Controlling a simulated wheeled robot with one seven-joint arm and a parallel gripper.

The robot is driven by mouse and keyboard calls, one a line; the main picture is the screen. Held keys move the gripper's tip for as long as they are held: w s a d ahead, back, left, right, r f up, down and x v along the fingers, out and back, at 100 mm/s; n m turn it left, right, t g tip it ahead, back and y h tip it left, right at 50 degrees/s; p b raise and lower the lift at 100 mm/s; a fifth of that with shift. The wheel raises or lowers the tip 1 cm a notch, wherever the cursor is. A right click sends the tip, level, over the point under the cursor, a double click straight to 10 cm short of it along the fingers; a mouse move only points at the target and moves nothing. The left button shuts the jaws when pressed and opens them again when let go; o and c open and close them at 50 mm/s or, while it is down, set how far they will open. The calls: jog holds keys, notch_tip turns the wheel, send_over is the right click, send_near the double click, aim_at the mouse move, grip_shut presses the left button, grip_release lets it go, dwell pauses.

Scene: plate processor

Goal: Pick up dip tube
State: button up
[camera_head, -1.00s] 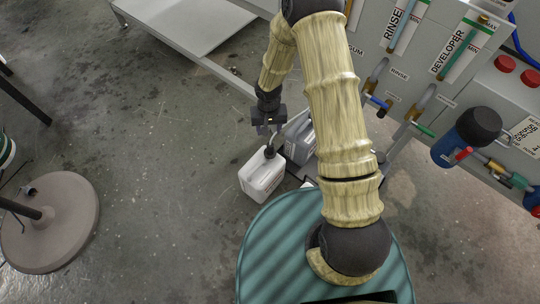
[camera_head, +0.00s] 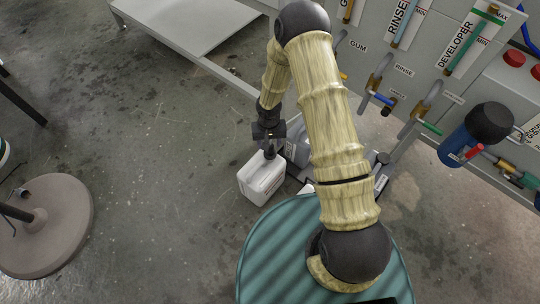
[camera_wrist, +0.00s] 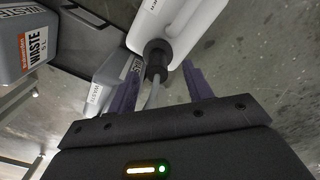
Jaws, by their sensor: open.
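My gripper (camera_wrist: 160,72) is open, with one purple finger on each side of the tube and cap. It does not appear to grip either. In the head view my gripper (camera_head: 268,143) is just above the cap. Any tube inside the jug is hidden.
A grey jug labelled WASTE (camera_wrist: 30,45) and another grey jug (camera_wrist: 112,78) stand close beside the white jug. The processor panel (camera_head: 385,62) with hoses and valves is at the upper right. A round stand base (camera_head: 50,225) is at the left. The floor between is clear.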

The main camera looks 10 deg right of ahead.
jog(key=f+b, duration=0.1)
jog(key=f, duration=0.1)
jog(key=f+b, duration=0.1)
jog(key=f, duration=0.2)
jog(key=shift+w+d, duration=0.15)
jog(key=shift+d, duration=0.05)
jog(key=shift+r, duration=0.1)
grip_shut()
